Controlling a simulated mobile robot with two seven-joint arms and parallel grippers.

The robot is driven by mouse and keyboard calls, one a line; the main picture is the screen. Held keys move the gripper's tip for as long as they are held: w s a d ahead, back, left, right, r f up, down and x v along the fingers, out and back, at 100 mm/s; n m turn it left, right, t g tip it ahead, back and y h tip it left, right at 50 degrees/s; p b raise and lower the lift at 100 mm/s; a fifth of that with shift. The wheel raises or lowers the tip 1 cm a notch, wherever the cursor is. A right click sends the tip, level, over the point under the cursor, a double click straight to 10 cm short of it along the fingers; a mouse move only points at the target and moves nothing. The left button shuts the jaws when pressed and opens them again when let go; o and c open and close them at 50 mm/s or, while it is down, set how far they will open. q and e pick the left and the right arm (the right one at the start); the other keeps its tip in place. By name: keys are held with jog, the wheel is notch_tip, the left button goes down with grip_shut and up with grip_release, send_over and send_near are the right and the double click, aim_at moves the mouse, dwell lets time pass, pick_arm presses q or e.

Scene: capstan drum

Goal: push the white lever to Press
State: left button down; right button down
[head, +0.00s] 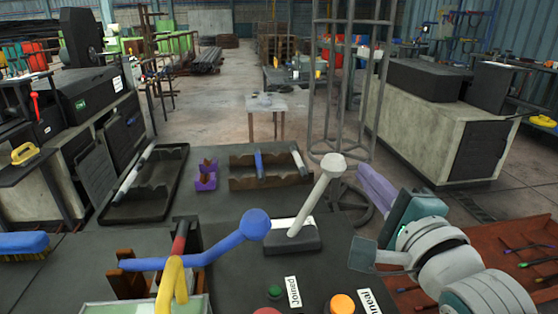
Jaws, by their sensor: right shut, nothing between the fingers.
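The white lever (317,198) stands on a dark base (291,238) on the dark bench, right of centre in the head view. It leans to the right, with its pale round knob (333,163) at the top. A white label (293,224) lies behind the lever's foot; its text cannot be read. My right gripper (365,174) comes in from the right, with its purple fingers shut and empty. Its fingertips show just right of the knob; a small gap is seen between them, and depth is hard to tell. My left gripper is not in view.
A blue lever with a ball knob (256,223) and a yellow handle (173,282) stand left of the white lever. Green (274,291) and orange (342,303) buttons sit in front, one label reading Joined. A brown tray (515,255) lies right, a wire tower (343,80) behind.

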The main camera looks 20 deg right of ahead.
jog(key=shift+w+a+r, duration=0.1)
jog(key=shift+w+a, duration=0.15)
jog(key=shift+a, duration=0.25)
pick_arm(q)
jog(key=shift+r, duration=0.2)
pick_arm(e)
jog(key=shift+r, duration=0.15)
